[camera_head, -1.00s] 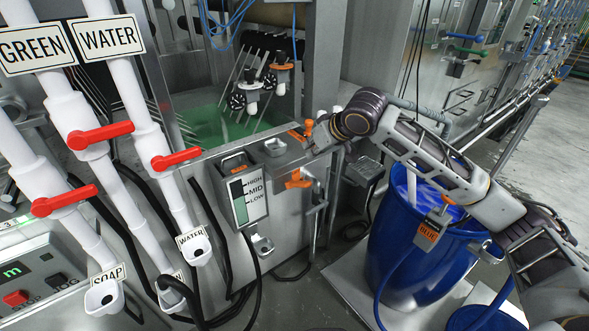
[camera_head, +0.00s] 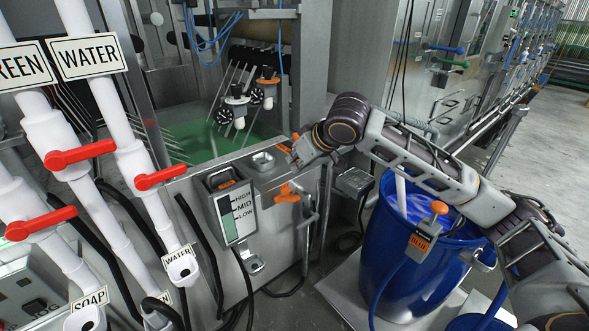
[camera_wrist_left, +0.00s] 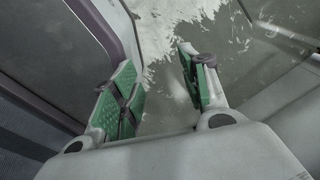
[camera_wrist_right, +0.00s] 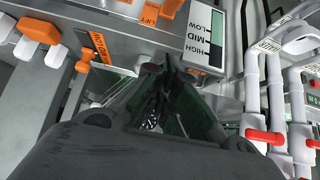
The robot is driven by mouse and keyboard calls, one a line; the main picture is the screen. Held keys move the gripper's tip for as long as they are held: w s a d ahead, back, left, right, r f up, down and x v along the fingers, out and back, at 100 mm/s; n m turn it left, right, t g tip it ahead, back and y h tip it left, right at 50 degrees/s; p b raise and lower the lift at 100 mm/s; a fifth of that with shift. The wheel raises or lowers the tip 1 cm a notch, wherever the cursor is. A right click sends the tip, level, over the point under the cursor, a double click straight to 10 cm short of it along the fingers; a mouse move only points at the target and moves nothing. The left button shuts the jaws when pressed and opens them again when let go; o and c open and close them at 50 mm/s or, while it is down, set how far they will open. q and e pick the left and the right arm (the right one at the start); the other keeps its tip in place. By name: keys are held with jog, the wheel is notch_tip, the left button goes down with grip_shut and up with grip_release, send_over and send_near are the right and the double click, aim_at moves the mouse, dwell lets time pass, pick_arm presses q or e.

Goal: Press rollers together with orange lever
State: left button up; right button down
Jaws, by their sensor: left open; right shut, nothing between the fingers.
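An orange lever (camera_head: 287,193) sticks out from the front of the metal control box on the tank. My right gripper (camera_head: 291,153) is above it, at the box's top right, shut and empty. In the right wrist view my right gripper (camera_wrist_right: 168,82) points past the box's top, with an orange handle (camera_wrist_right: 170,8) at the upper edge and an orange knob (camera_wrist_right: 83,62) at left. A dark roller (camera_head: 262,52) is at the back of the tank; whether it touches another cannot be seen. My left gripper (camera_wrist_left: 160,85) is open and empty, away from the box.
A level gauge (camera_head: 235,212) is left of the lever. White pipes with red valve handles (camera_head: 80,154) stand at left. A blue barrel (camera_head: 405,265) is at right below my right arm. Green liquid (camera_head: 205,145) lies in the tank. Bare floor is at far right.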

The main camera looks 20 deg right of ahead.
send_over(288, 196)
notch_tip(288, 196, down, 5)
jog(key=shift+w+a+f, duration=0.1)
jog(key=shift+a+f, duration=0.05)
jog(key=shift+x, duration=1.2)
jog(key=shift+s+d+f, duration=0.2)
jog(key=shift+s+f, duration=0.2)
jog(key=shift+f, duration=0.2)
jog(key=shift+s+d+f, duration=0.1)
jog(key=shift+s+f, duration=0.35)
jog(key=shift+f, duration=0.05)
jog(key=shift+s+d+f, duration=0.1)
jog(key=shift+s+f, duration=0.2)
jog(key=shift+f, duration=0.15)
pick_arm(q)
jog(key=shift+s+a+f, duration=0.1)
jog(key=shift+s+f, duration=0.05)
jog(key=shift+s, duration=0.6)
jog(key=shift+w, duration=0.1)
